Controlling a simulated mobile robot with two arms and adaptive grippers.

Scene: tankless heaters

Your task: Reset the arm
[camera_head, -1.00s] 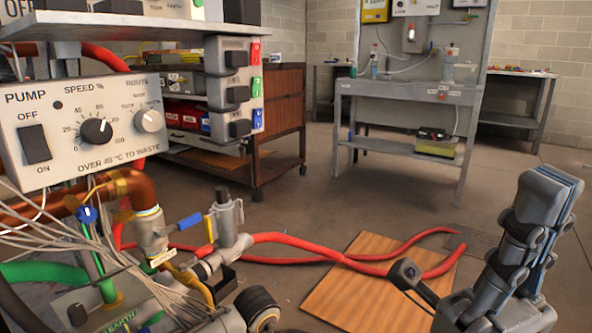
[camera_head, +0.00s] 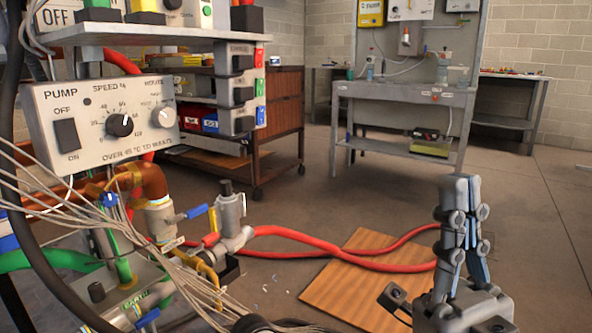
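My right gripper (camera_head: 460,182) stands upright at the lower right of the head view, its fingers pointing up. Its two grey fingers lie side by side with no clear gap between them, and blue pads show along the inside. Nothing shows between them. It is above the floor and appears apart from everything around it. My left gripper is not in view.
A pump control panel (camera_head: 88,157), pipes and loose grey wires crowd the left. A red hose (camera_head: 300,233) crosses the floor and a wooden board (camera_head: 350,285). A grey workbench (camera_head: 405,93) and brown cabinet (camera_head: 287,105) stand behind. Open floor (camera_head: 540,215) lies at right.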

